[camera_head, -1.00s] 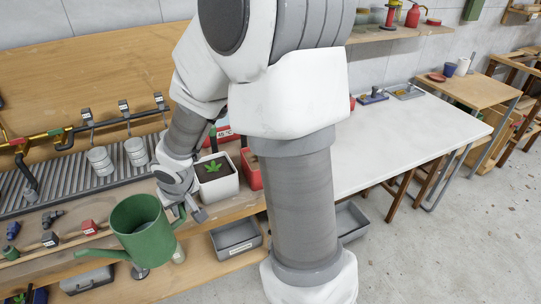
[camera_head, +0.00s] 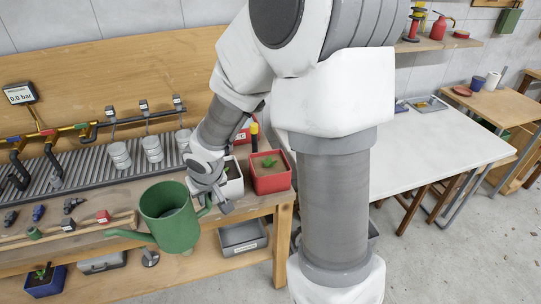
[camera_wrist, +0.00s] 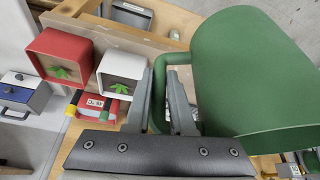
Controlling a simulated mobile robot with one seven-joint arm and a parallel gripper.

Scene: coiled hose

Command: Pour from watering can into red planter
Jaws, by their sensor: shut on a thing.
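The green watering can (camera_head: 168,218) hangs in front of the wooden bench in the head view, its spout pointing left. It fills the right of the wrist view (camera_wrist: 250,75). My gripper (camera_head: 222,200) is shut on the can's handle, and the fingers (camera_wrist: 175,95) show around the handle in the wrist view. The red planter (camera_head: 270,180) holds soil and a small green plant and stands on the bench, right of and behind the can. It also shows at the left of the wrist view (camera_wrist: 45,50). The can is apart from the planter.
A white planter (camera_head: 236,186) with a plant stands beside the red one, close to my gripper. Metal cups (camera_head: 120,156) stand on the slatted rack. A grey bin (camera_head: 243,238) sits on the lower shelf. A white table (camera_head: 440,150) stands at the right.

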